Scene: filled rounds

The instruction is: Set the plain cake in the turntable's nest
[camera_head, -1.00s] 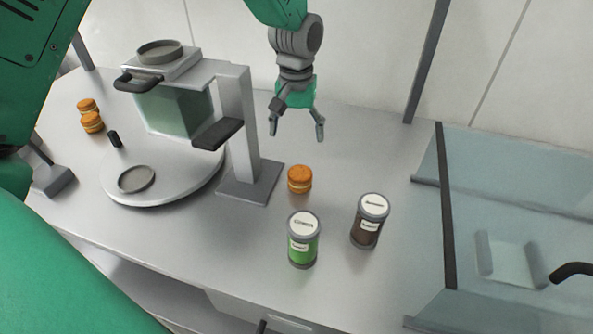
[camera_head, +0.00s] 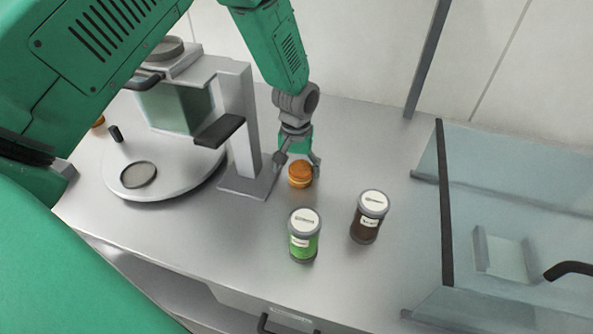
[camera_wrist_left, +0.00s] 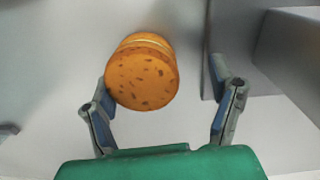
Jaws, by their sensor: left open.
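An orange two-layer round cake (camera_head: 300,175) with a pale band stands on the table, right of the turntable stand. My left gripper (camera_head: 298,163) is open just behind and over it. In the left wrist view the cake (camera_wrist_left: 142,78), with its speckled top, lies between the spread fingers of the gripper (camera_wrist_left: 162,75), close to the left finger and well apart from the right one. The round turntable (camera_head: 185,182) is at the left. Its nest, a shallow grey ring (camera_head: 138,174), looks empty near the turntable's front. My right gripper is not in view.
A stand with a dark-handled press (camera_head: 238,120) and clear box rises beside the turntable. A green-filled jar (camera_head: 304,240) and a brown-filled jar (camera_head: 368,218) stand in front of the cake. A glass case (camera_head: 490,200) is at the right. Another orange cake (camera_head: 98,122) is mostly hidden by my arm.

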